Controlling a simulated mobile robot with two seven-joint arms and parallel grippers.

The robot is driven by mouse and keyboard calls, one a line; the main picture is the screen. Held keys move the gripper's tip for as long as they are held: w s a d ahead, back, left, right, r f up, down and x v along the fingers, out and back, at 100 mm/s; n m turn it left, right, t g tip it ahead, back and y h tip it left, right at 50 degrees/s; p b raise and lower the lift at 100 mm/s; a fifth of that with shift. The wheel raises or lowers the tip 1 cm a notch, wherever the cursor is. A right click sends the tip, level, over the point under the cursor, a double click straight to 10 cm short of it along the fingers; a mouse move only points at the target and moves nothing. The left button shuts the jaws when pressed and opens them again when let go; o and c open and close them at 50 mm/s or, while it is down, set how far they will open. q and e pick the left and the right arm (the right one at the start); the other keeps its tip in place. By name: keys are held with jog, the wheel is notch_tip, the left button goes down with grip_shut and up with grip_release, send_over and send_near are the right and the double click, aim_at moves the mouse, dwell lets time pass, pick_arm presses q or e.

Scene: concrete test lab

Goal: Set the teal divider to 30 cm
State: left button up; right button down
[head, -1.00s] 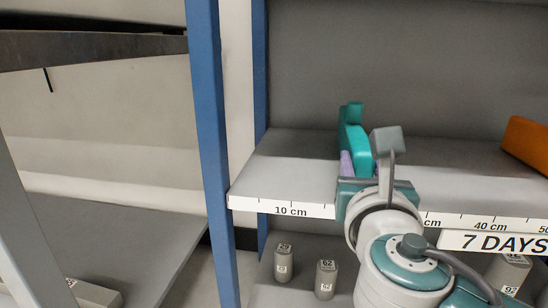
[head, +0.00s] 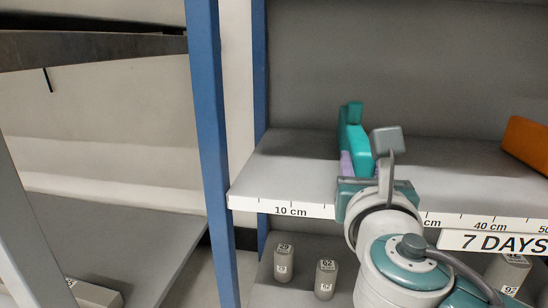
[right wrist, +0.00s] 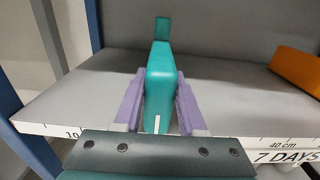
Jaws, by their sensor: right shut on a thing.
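The teal divider (head: 352,130) stands upright on the grey shelf (head: 285,175), with a taller tab at its back end. In the right wrist view the divider (right wrist: 160,85) has a white mark low on its front face. My right gripper (right wrist: 160,105) is shut on its front end, one purple finger on each side. In the head view the divider is right of the 10 cm label (head: 291,211) and left of the 40 cm label (head: 490,226). My right gripper and wrist hide the scale around 20 to 30 cm. My left gripper is not in view.
An orange divider (head: 528,146) stands at the right on the same shelf. A "7 DAYS" sign (head: 500,243) hangs on the front edge. Labelled grey blocks (head: 326,279) stand on the shelf below. A blue post (head: 209,130) bounds the shelf at the left. The shelf between the dividers is clear.

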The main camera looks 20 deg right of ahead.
jog(key=d, duration=0.1)
jog(key=s+d+p, duration=0.1)
jog(key=p, duration=0.1)
jog(key=shift+s+d+r, duration=0.25)
jog(key=shift+s+d, duration=0.1)
jog(key=shift+d, duration=0.05)
jog(key=s+d, duration=0.1)
jog(key=d, duration=0.1)
jog(key=s+d+p, duration=0.1)
jog(key=d, duration=0.1)
jog(key=s+d+p, duration=0.1)
jog(key=d, duration=0.1)
jog(key=shift+s+f, duration=0.25)
jog(key=shift+s, duration=0.1)
jog(key=shift+c, duration=2.4)
grip_release()
jog(key=p+v, duration=0.3)
jog(key=v, duration=0.7)
